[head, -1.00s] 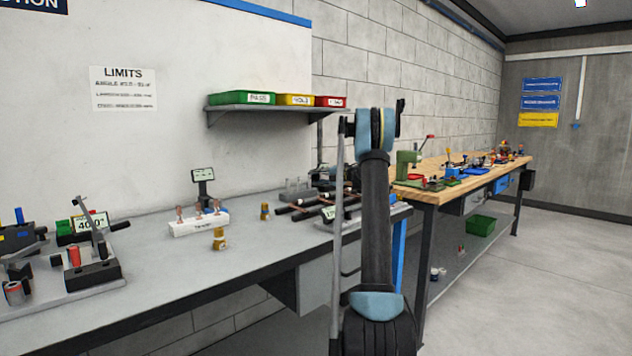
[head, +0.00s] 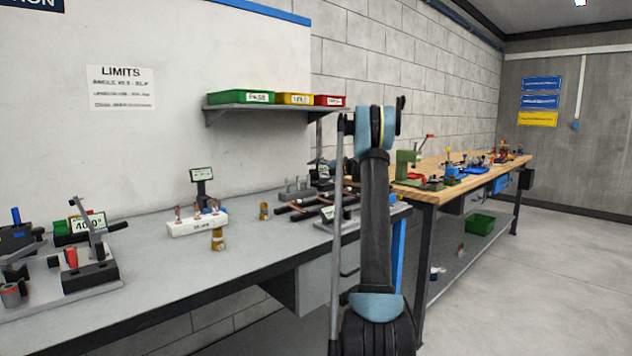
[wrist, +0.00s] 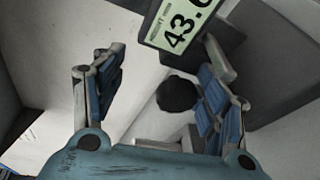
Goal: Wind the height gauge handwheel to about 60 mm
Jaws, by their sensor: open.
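In the wrist view, a pale green display (wrist: 180,22) reads 43 with a further digit cut off at the picture's edge. Its small label looks like HEIGHT. A dark round knob (wrist: 178,93), which looks like the handwheel, shows below the display. My gripper (wrist: 165,85) is open, with a blue-padded finger on each side. The knob lies between the fingers, closer to the right one. I cannot tell whether that finger touches it. In the head view my arm hides the gripper, and I cannot clearly make out the gauge there.
A grey bench (head: 150,278) runs along the wall, with a bending fixture (head: 88,268), a white block (head: 197,225), brass pieces and copper tubes. A shelf holds green (head: 240,97), yellow and red trays. A wooden-topped bench (head: 432,190) stands behind my arm. Floor at right is clear.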

